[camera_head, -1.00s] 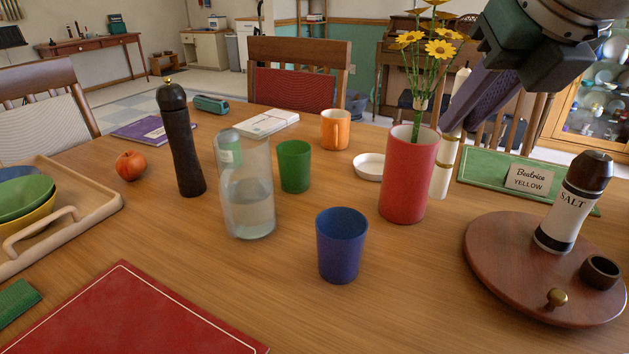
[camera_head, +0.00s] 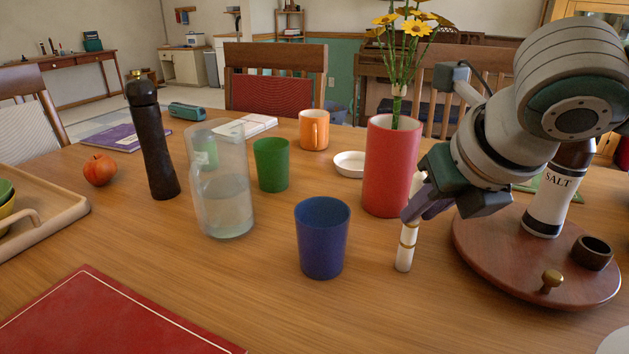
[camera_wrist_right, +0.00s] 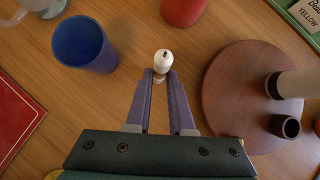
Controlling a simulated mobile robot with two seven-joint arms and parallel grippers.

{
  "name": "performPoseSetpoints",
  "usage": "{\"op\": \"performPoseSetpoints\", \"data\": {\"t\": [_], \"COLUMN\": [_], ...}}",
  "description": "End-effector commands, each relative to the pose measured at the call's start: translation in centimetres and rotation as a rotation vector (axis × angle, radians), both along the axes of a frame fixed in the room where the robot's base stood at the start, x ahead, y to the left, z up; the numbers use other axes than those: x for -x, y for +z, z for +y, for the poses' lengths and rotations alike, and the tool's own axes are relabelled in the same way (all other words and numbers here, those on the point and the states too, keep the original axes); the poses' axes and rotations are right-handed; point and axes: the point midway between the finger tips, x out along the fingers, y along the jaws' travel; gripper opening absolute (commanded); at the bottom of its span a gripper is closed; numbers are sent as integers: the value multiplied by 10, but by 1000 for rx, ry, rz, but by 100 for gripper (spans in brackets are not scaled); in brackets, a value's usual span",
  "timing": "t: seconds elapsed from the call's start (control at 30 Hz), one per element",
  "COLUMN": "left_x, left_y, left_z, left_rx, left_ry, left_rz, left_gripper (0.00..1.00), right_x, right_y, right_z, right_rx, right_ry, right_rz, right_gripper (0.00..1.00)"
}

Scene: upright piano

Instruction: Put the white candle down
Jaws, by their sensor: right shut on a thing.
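The white candle (camera_head: 407,249) has gold bands and stands about upright between the blue cup and the round wooden board. My right gripper (camera_head: 418,208) is shut on its upper part. In the right wrist view the candle's top and dark wick (camera_wrist_right: 163,62) show between the two purple fingertips (camera_wrist_right: 161,78). The candle's lower end shows against the table, but I cannot tell whether it touches. The left gripper is not in view.
A blue cup (camera_head: 322,238) stands left of the candle. A red vase (camera_head: 388,167) with yellow flowers is behind it. A round wooden board (camera_head: 490,262) at right holds a salt grinder (camera_head: 550,200) and a small dark bowl (camera_head: 591,253). Bare table (camera_head: 380,315) lies in front.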

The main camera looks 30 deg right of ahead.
Motion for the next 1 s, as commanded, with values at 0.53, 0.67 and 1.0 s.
{"op": "performPoseSetpoints", "data": {"t": [0.53,0.67,1.0], "left_x": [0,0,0], "left_y": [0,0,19], "left_z": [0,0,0], "left_rx": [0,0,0], "left_ry": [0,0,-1], "left_rz": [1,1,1], "left_gripper": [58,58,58], "right_x": [0,0,22], "right_y": [-2,-1,40], "right_z": [0,0,6], "right_rx": [0,0,2], "right_ry": [0,0,2], "right_rz": [0,0,-2], "right_gripper": [51,51,51]}}
